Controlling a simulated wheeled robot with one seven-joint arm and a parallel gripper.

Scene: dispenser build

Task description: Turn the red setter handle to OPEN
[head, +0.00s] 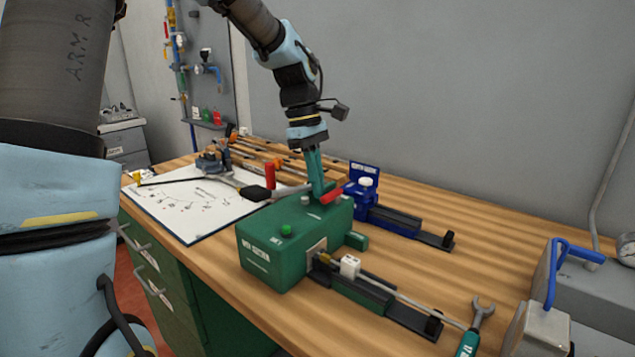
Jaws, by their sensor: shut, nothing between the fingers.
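A green machine box (268,262) stands on the wooden bench, with a green knob and a white marking on its top. A red bar (332,195) lies low at the box's back right edge, right by my fingertips. An upright red grip (270,176) stands at the box's back left. I cannot tell from this view which of the two is the setter handle, and no OPEN mark is readable. My gripper (322,192) points down over the back of the box, its teal fingers shut and empty. Whether it touches the red bar cannot be told.
A blue device (364,190) with a dark rail sits close behind the box. A white sheet (180,212) lies at left with tools beyond. A rail with a white block (350,267) extends from the box's front right. A wrench (478,318) and grey block (540,328) are at right.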

